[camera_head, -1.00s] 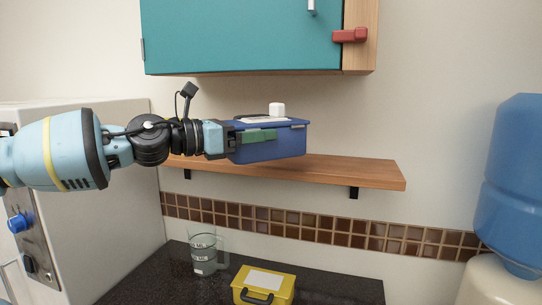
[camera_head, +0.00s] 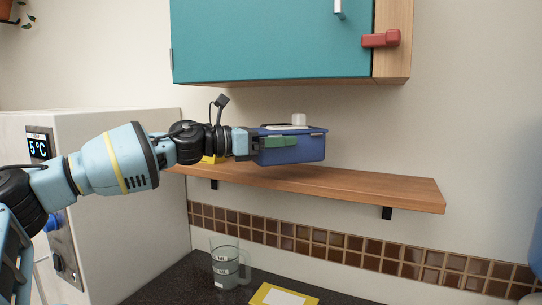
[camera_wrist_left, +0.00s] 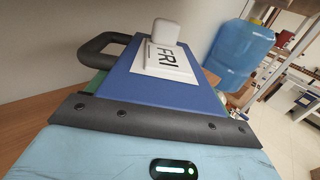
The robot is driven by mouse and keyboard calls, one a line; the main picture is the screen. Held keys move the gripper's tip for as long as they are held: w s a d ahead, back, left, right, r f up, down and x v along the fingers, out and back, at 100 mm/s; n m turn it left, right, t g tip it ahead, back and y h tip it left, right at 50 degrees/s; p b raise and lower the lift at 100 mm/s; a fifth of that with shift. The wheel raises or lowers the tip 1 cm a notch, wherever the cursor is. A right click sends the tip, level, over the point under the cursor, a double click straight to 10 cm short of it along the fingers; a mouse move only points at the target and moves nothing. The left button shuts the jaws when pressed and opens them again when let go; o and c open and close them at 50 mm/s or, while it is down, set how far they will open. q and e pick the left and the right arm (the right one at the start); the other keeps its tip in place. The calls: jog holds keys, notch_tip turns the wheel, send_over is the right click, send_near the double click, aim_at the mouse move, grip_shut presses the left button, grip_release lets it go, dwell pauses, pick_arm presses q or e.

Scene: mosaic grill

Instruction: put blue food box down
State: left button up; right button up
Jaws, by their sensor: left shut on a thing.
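The blue food box (camera_head: 300,151) is in my left gripper (camera_head: 262,146), over the wooden shelf (camera_head: 350,185) in the head view. The box is level. Whether its underside touches the shelf or hangs just above it I cannot tell. In the left wrist view the box's blue lid (camera_wrist_left: 165,92) carries a white label reading "FRI", a white block on top and a dark handle. My left gripper is shut on the box. My right gripper is in neither view.
A teal cabinet (camera_head: 270,40) with a red latch hangs above the shelf. The shelf's right part is clear. Something yellow (camera_head: 212,159) shows behind my left wrist.

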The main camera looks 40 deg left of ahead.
pick_arm(q)
jog(key=w+a, duration=0.1)
jog(key=w+a+b, duration=0.1)
jog(key=a, duration=0.1)
jog(key=w+a, duration=0.1)
jog(key=a, duration=0.1)
jog(key=shift+w+a+f, duration=0.1)
jog(key=shift+a+f, duration=0.15)
jog(key=shift+f, duration=0.15)
jog(key=shift+w+a+r, duration=0.2)
jog(key=shift+a, duration=0.2)
jog(key=shift+s+f, duration=0.1)
jog(key=shift+f, duration=0.25)
notch_tip(320, 180, down, 2)
jog(key=shift+f, duration=0.4)
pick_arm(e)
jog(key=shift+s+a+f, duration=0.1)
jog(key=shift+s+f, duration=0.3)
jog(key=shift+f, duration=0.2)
pick_arm(q)
jog(key=shift+f, duration=0.2)
jog(key=o, duration=1.3)
jog(key=shift+c, duration=0.2)
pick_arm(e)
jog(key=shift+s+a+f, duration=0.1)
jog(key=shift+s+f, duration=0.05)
